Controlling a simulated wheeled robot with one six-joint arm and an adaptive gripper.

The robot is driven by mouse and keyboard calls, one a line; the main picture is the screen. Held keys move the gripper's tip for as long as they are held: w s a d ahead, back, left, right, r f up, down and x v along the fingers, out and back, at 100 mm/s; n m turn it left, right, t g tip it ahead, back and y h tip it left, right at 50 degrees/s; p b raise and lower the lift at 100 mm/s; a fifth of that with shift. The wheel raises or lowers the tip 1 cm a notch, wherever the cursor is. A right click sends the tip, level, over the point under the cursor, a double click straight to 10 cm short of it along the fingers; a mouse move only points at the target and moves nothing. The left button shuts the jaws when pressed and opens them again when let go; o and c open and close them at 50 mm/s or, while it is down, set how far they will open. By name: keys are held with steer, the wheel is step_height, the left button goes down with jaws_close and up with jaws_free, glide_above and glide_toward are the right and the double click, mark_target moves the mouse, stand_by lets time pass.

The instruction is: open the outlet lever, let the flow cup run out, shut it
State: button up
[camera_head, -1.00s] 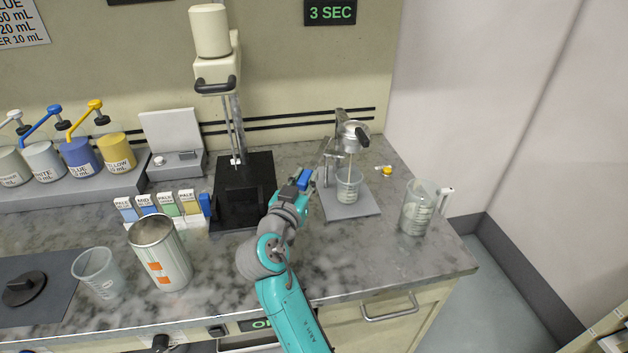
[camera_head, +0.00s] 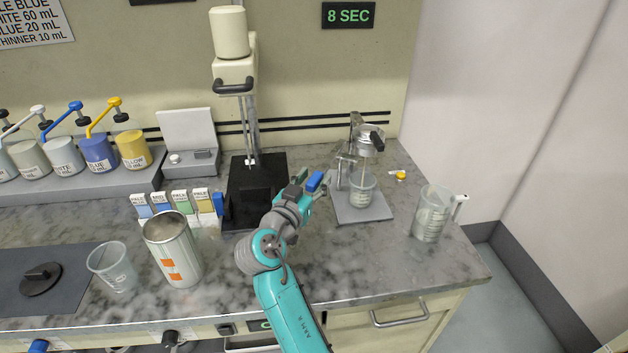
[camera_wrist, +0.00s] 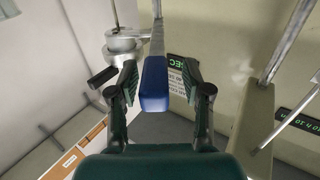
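The outlet lever is a grey metal rod with a blue handle (camera_head: 315,183). In the wrist view the handle (camera_wrist: 154,86) lies between the two fingers of my gripper (camera_head: 305,187), with a gap on each side. My gripper (camera_wrist: 160,82) is open around it. The metal flow cup (camera_head: 367,145) is on a stand over a clear beaker (camera_head: 362,190). The cup (camera_wrist: 124,40) also shows at upper left in the wrist view. The beaker holds some pale liquid. Whether a stream runs from the cup is too small to tell.
A green display (camera_head: 348,15) reads 8 SEC. A clear jug (camera_head: 434,213) stands right of the stand, and a small yellow piece (camera_head: 399,175) lies behind it. A black-based mixer (camera_head: 230,70) and a metal can (camera_head: 172,250) are to the left. The front right counter is clear.

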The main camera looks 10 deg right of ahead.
steer(key=v, duration=1.2)
stand_by(5.3)
steer(key=x, duration=1.2)
steer(key=shift+d, duration=0.15)
steer(key=shift+s, duration=0.1)
